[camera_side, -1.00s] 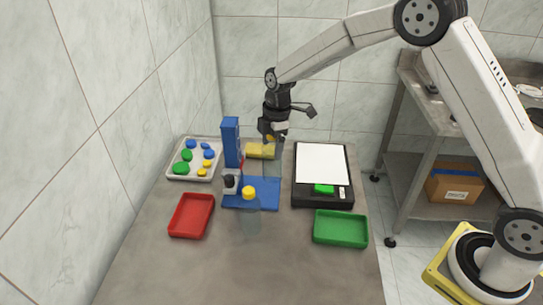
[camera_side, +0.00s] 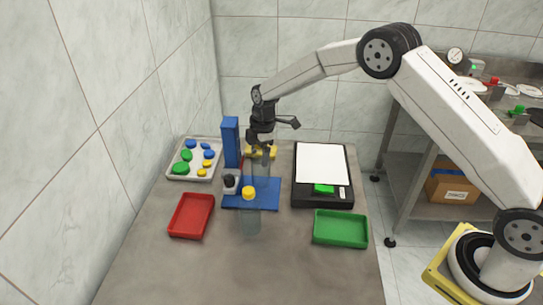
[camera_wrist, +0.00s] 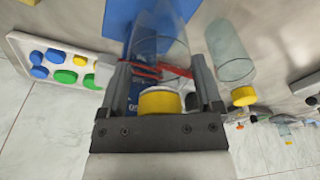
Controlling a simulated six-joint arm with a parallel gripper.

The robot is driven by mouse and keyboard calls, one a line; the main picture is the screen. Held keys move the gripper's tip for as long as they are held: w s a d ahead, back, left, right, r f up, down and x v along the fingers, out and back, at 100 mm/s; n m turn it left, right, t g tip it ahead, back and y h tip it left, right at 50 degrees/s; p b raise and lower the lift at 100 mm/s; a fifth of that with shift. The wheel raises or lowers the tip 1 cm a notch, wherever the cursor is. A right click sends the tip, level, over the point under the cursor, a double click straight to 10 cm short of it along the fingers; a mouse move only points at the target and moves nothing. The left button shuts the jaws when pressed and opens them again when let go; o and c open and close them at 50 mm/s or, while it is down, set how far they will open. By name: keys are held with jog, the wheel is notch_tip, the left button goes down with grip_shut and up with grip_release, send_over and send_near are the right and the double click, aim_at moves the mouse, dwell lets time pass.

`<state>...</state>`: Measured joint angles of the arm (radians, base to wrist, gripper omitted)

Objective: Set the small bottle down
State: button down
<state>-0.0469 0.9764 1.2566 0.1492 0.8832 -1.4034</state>
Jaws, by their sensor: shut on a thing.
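My gripper (camera_side: 262,147) is shut on a clear small bottle (camera_side: 261,166), just below its yellow cap (camera_wrist: 160,102). The bottle hangs near the blue column and over the back of the blue base plate (camera_side: 268,200). Its lower end overlaps the plate in the side view, and I cannot tell whether it touches. In the wrist view, the clear body (camera_wrist: 160,40) stretches away between my fingers. A second, larger-looking clear bottle (camera_side: 250,218) with a yellow cap stands upright at the front of the plate, apart from my gripper.
A cap tray (camera_side: 181,176), red tray (camera_side: 191,216), green tray (camera_side: 341,229) and black device with a white top (camera_side: 323,166) surround the plate. The front table is clear.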

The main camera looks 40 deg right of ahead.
jog(key=shift+w+f, duration=0.1)
jog(key=shift+f, duration=1.65)
grip_release()
jog(key=r, duration=0.4)
jog(key=d+r, duration=0.1)
jog(key=r, duration=0.7)
jog(key=shift+s+d+r, duration=0.1)
jog(key=shift+s+d, duration=0.1)
jog(key=shift+s+d+r+m, duration=0.1)
jog(key=shift+s+r+m, duration=0.05)
jog(key=shift+s+m, duration=0.35)
jog(key=s+d+m+t+h, duration=0.1)
jog(key=s+d+m+t, duration=0.1)
jog(key=s+m, duration=1.2)
jog(key=s+d, duration=0.1)
jog(key=s, duration=1.2)
jog(key=shift+s+f+m, duration=0.3)
jog(key=shift+s+f, duration=0.05)
jog(key=shift+s, duration=0.05)
